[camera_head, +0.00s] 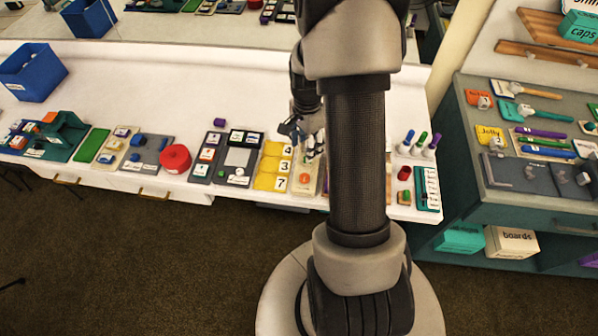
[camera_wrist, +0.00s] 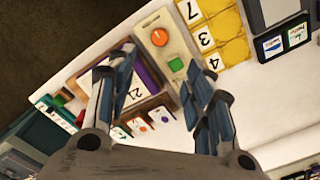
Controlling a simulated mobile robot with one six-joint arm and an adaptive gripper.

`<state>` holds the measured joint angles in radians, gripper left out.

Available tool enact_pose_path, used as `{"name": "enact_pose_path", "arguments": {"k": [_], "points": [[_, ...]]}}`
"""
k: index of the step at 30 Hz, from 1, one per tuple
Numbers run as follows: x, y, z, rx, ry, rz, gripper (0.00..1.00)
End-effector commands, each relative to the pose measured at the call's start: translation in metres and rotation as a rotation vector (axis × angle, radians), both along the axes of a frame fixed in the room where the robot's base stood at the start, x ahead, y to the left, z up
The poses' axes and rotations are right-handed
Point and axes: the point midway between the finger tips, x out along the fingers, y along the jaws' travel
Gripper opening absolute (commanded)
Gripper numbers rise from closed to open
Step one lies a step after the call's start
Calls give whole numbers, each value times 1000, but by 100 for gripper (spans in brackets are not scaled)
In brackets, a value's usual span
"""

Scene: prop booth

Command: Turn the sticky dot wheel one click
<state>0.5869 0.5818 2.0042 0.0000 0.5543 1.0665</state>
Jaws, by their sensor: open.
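My gripper (camera_wrist: 160,66) is open and empty, its two fingers spread over the counter. The knob also shows in the head view (camera_head: 304,178), below my gripper (camera_head: 304,136). A round red piece (camera_head: 175,158) lies further left on the counter. No label says which round part is the sticky dot wheel. My arm hides part of the counter in the head view.
Yellow number tiles (camera_head: 270,166) sit left of the cream panel. A tray with a 21 card (camera_wrist: 134,92) and cards with coloured dots (camera_wrist: 140,123) lie beside it. A blue bin (camera_head: 32,70) stands far left.

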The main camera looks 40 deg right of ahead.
Motion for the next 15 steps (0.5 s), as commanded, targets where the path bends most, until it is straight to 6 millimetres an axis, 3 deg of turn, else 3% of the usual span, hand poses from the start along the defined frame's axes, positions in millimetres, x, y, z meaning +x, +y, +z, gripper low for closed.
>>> {"name": "enact_pose_path", "arguments": {"k": [15], "points": [[-1,1,-115,2,4,4,48]]}}
